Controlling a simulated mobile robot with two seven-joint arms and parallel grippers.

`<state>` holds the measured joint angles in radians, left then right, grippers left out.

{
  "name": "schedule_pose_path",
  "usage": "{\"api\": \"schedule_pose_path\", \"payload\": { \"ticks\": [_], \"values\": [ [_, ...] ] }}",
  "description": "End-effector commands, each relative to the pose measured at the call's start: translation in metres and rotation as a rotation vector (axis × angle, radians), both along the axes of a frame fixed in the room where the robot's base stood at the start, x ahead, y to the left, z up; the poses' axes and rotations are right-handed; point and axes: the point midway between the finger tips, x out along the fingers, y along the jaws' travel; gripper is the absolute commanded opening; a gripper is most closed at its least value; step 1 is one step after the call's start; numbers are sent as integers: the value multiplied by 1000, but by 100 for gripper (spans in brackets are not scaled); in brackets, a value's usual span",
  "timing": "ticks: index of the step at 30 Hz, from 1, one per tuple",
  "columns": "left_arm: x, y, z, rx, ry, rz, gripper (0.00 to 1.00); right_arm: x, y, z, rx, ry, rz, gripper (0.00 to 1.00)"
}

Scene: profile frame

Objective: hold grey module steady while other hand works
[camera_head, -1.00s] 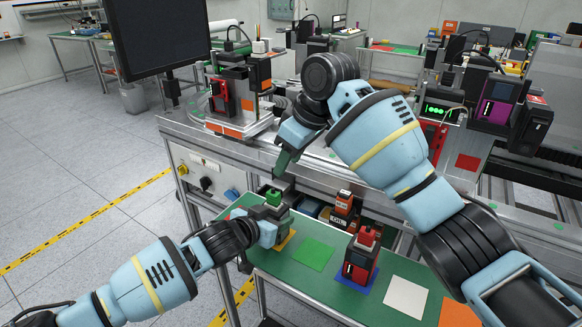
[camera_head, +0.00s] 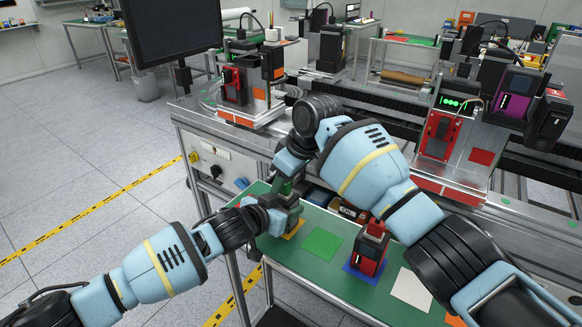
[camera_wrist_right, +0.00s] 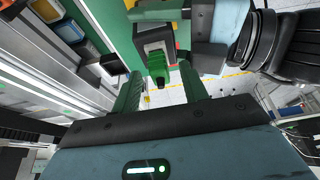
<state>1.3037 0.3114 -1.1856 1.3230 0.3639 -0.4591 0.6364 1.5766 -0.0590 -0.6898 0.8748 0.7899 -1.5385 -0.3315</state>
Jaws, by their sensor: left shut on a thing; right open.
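The grey module (camera_head: 292,208) with a green top stands on the yellow-orange mat (camera_head: 296,230) at the left end of the green table. My left gripper (camera_head: 279,214) is shut on its body from the left side. My right gripper (camera_head: 287,186) is just above the module, pointing down. In the right wrist view, its two green fingers (camera_wrist_right: 160,88) are open, with the module's green top (camera_wrist_right: 157,66) between and just beyond their tips. Part of the grey body (camera_wrist_right: 155,38) shows there too. In the head view, the arms and grippers hide much of the module.
A red-topped black and red module (camera_head: 370,248) stands on a blue mat (camera_head: 364,271). A green mat (camera_head: 322,243) and a white mat (camera_head: 411,289) are bare. Bins (camera_head: 320,196) sit behind the green table (camera_head: 308,266), below the conveyor bench.

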Motion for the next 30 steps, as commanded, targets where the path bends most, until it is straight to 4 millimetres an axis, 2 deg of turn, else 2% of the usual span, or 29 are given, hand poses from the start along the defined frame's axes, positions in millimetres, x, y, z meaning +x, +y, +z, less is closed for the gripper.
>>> {"api": "schedule_pose_path", "payload": {
  "ticks": [4,14,17,24,25,29,30],
  "values": [
    [0,0,-1,1,1,0,26,2,3,-9,0,0,-1,44],
    [0,0,-1,1,1,0,26,3,4,-12,1,-1,0,44],
    [0,0,-1,1,1,0,26,3,4,-12,1,-1,0,33],
    [0,0,-1,1,1,0,26,3,4,-12,1,-1,0,2],
    [0,0,-1,1,1,0,26,3,4,-12,1,-1,0,25],
    [0,0,-1,1,1,0,26,3,4,-12,1,-1,0,42],
    [0,0,-1,1,1,0,26,3,4,-12,1,-1,0,44]
  ]
}}
